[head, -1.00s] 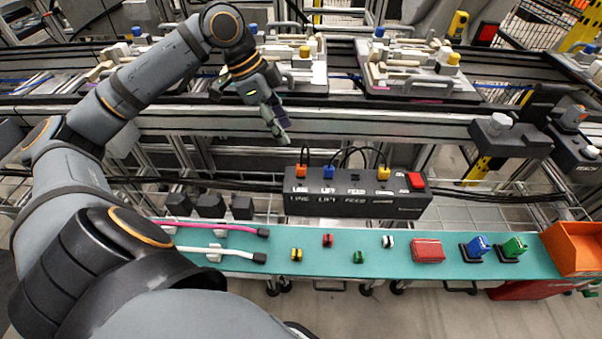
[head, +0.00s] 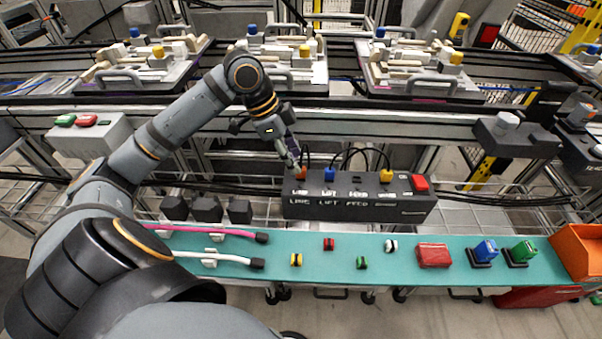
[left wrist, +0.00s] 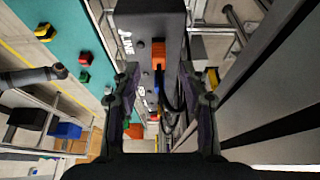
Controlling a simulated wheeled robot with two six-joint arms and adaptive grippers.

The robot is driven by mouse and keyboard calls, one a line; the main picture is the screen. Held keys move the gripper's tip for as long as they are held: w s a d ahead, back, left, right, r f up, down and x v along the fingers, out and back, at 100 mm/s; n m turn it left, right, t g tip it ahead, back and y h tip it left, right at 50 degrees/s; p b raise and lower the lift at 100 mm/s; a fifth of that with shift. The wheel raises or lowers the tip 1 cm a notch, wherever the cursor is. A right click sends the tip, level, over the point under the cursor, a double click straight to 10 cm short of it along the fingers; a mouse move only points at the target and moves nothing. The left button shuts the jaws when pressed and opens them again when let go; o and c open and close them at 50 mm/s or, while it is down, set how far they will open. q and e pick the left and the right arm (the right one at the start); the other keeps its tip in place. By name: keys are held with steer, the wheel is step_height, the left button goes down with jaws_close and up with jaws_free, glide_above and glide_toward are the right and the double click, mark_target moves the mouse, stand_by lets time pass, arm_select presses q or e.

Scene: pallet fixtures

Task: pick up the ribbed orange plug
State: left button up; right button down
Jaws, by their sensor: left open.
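The orange plug (head: 302,173) sits upright in the left socket, marked LINE, of the black box (head: 355,207). A black cable comes out of it. Its ribs are too small to tell in the head view. In the left wrist view the orange plug (left wrist: 158,55) shows beyond and between the fingers. My left gripper (head: 295,163) is open and empty, just above and slightly left of the plug, apart from it as far as I can see. In the left wrist view its two fingers (left wrist: 158,85) stand wide on either side. My right gripper is not in view.
A blue plug (head: 329,174), a yellow plug (head: 386,176) and a red button (head: 420,183) are on the same box, with looping cables close by. The teal shelf (head: 330,277) in front bears small coloured parts. A rail runs behind.

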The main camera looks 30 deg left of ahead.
mark_target(301, 174)
arm_select(q)
steer(key=x, duration=0.3)
steer(key=shift+f+b, duration=0.3)
steer(key=shift+f, duration=0.1)
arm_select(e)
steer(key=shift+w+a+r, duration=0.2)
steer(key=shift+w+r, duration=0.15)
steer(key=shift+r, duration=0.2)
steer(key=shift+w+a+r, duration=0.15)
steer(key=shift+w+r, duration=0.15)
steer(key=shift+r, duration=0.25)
arm_select(q)
steer(key=shift+c, duration=0.5)
jaws_close()
steer(key=shift+r, duration=0.1)
